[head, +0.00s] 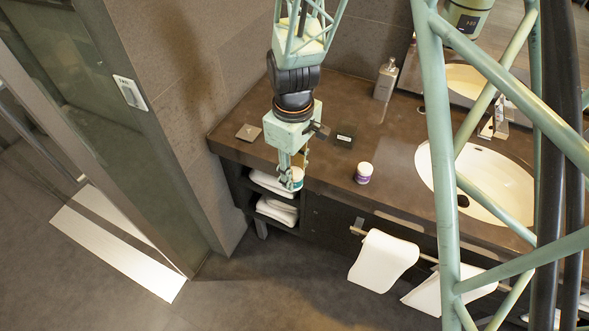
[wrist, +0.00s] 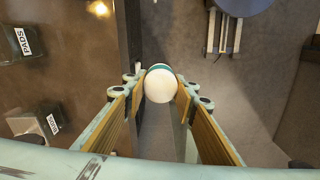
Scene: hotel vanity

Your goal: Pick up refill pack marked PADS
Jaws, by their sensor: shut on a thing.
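A dark block marked PADS (wrist: 17,44) lies on the brown counter at the left of the wrist view. In the head view, a small dark block (head: 346,134) stands on the counter right of my gripper; its label is too small to read. My gripper (head: 291,178) is shut on a small jar with a white lid and teal band. The jar shows between the fingers in the wrist view (wrist: 160,84) and partly in the head view (head: 297,177). It appears just off the counter's front edge, apart from the PADS block.
Another dark labelled block (wrist: 36,122) is on the counter, its label unreadable. A white-lidded purple jar (head: 363,173) stands near the front edge. A bottle (head: 385,80) is at the back, a flat square (head: 248,132) at left, a basin (head: 480,180) at right. Towels (head: 383,258) hang below.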

